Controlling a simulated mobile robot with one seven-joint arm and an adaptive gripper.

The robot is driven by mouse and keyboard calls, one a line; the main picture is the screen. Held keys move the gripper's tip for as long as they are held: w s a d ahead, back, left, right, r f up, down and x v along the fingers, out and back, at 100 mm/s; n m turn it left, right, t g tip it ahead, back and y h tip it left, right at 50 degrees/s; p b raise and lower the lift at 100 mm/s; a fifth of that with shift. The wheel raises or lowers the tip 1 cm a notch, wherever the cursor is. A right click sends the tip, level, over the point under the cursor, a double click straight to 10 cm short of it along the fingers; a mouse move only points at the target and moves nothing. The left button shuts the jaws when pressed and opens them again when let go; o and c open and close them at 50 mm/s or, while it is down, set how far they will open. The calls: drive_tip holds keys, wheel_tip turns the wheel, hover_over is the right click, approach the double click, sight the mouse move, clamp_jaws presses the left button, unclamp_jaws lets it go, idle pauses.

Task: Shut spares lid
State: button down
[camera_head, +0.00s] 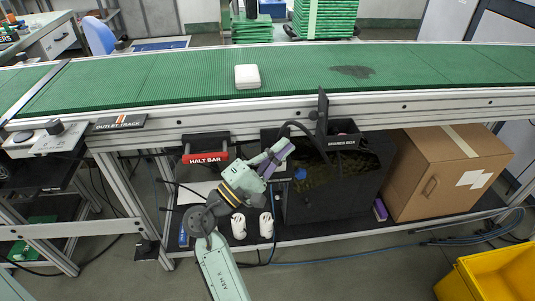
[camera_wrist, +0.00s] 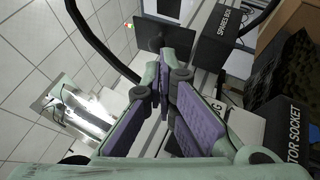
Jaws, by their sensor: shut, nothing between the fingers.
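The dark spares box (camera_head: 342,195) stands on the lower shelf under the conveyor, with its name plate (camera_head: 342,143) at the back; the plate also shows in the wrist view (camera_wrist: 218,32). The box looks open from above, with a blue item (camera_head: 300,173) and dull green contents inside. A dark upright plate (camera_head: 322,108) rises behind it; whether this is part of the lid I cannot tell. My gripper (camera_head: 283,150) is shut and empty at the box's upper left. In the wrist view its purple fingers (camera_wrist: 166,80) point toward a dark square plate (camera_wrist: 164,38), apparently apart from it.
A curved black bar or cable (camera_head: 300,128) arches close to my fingers. The red halt bar (camera_head: 205,157) is left of my gripper, and a cardboard box (camera_head: 445,170) is right of the spares box. The conveyor edge (camera_head: 420,112) runs above; a white case (camera_head: 247,76) lies on the belt.

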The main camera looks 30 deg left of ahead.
drive_tip(key=p+x, duration=0.1)
drive_tip(key=x, duration=0.5)
drive_tip(key=shift+w+p, duration=0.4)
drive_tip(key=shift+w+d+r, duration=0.15)
drive_tip(key=shift+r, duration=0.05)
drive_tip(key=shift+r+p, duration=0.1)
drive_tip(key=shift+p, duration=0.2)
